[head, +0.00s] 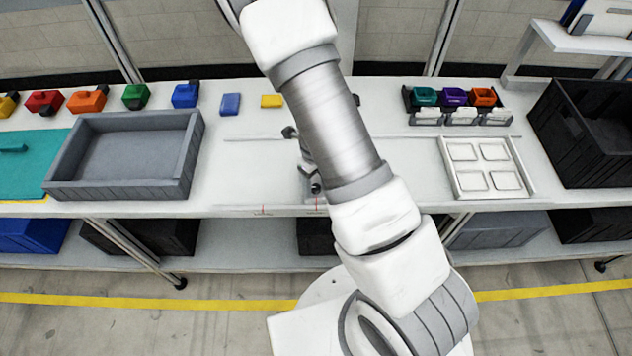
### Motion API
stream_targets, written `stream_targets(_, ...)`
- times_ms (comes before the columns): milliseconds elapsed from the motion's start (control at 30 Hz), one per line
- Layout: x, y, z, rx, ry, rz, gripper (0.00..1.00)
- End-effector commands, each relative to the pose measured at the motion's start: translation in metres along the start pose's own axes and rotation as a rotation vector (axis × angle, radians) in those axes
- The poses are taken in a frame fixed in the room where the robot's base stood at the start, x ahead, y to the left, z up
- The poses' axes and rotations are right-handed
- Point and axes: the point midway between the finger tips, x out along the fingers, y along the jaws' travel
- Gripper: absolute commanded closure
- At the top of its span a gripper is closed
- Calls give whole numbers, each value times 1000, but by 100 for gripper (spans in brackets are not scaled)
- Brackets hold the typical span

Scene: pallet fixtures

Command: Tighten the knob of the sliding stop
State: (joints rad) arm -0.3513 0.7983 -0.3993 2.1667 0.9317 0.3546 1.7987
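A small grey metal piece with dark knob-like ends (316,188) shows at the left edge of my arm, near the front of the white bench. It looks like the sliding stop, but my arm covers much of it. A second dark part (289,132) shows just behind it, at the end of a thin rail line on the bench. I cannot tell how tight the knob is. My gripper is not seen; my arm runs up and out at the top of the picture.
A grey tray (190,160) stands left of the stop, with a teal mat (25,165) beyond. Coloured blocks line the back. A white pallet with square pockets (528,187) and a black crate (590,175) stand at the right. A bare bench strip (250,175) lies left of the stop.

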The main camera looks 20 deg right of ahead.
Motion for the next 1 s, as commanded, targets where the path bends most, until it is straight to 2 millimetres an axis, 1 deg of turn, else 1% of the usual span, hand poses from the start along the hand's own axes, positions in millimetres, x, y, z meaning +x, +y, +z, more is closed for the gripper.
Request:
stream_targets(233,0,0,0,-1,0,0,38)
stream_targets(367,-9,0,1,-4,-1,-1,38)
stream_targets(467,-25,0,1,-4,-3,-2,38)
stream_targets(567,-47,0,2,-5,-4,-2,38)
stream_targets(800,-108,0,2,-5,-5,-2,38)
stream_targets(900,-130,1,1,-4,-4,-1,38)
stream_targets(1000,-149,1,1,-4,-3,-1,38)
